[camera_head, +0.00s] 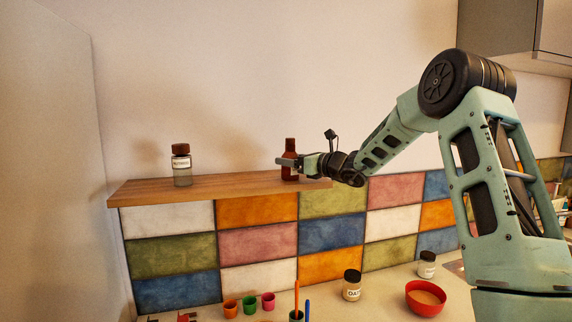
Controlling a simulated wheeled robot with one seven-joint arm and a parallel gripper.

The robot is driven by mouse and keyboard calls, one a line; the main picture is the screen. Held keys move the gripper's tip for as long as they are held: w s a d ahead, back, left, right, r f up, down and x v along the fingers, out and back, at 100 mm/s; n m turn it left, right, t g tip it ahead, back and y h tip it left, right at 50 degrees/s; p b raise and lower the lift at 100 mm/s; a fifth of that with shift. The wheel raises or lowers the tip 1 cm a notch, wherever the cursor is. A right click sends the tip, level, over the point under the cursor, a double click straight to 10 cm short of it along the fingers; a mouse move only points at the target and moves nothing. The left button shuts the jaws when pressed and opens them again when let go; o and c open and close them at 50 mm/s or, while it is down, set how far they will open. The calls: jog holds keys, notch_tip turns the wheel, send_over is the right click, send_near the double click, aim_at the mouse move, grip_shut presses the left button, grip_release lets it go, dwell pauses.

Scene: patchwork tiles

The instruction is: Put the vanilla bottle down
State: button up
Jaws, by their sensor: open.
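The brown bottle (290,146), which I take to be the vanilla bottle, stands upright at the right part of the wooden shelf (235,184). Its base appears to rest on the shelf. My gripper (284,161) reaches in from the right and is open, with its fingers at the bottle's middle. The fingers hide part of the bottle, and I cannot tell whether they touch it.
A labelled jar with a brown lid (182,166) stands at the shelf's left. The shelf between jar and bottle is clear. Below on the counter are small coloured cups (249,304), a lidded jar (352,286), a white-labelled jar (427,265) and a red bowl (425,299).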

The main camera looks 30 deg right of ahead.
jog(key=b+v, duration=0.3)
jog(key=v, duration=0.6)
jog(key=shift+b, duration=0.3)
jog(key=shift+s+a, duration=0.1)
jog(key=s+a+f+n+g+y, duration=0.1)
jog(key=s+a+f+n+g, duration=0.3)
jog(key=a, duration=0.6)
jog(key=s+a+f+n+g+y, duration=0.2)
jog(key=s+a+f+n+g, duration=0.3)
jog(key=a, duration=0.6)
jog(key=s+a+f+n+g+y, duration=0.1)
jog(key=a+f+n+g, duration=0.15)
jog(key=a+n, duration=0.55)
jog(key=s+a+f+n+g+h, duration=0.25)
jog(key=s+a+n, duration=0.25)
jog(key=s, duration=0.3)
jog(key=s+a+f+n+g+h, duration=0.2)
jog(key=s+a+f+n+g, duration=0.3)
jog(key=s, duration=0.4)
jog(key=s+f+n+t+h, duration=0.1)
jog(key=s+n+h, duration=0.1)
jog(key=s+n, duration=0.3)
jog(key=s+d+f+n+t+h, duration=0.1)
jog(key=s+f+n+h, duration=0.1)
jog(key=s+n, duration=0.4)
jog(key=shift+s+f+n+h, duration=0.25)
jog(key=shift+n+h, duration=0.3)
jog(key=shift+n, duration=0.45)
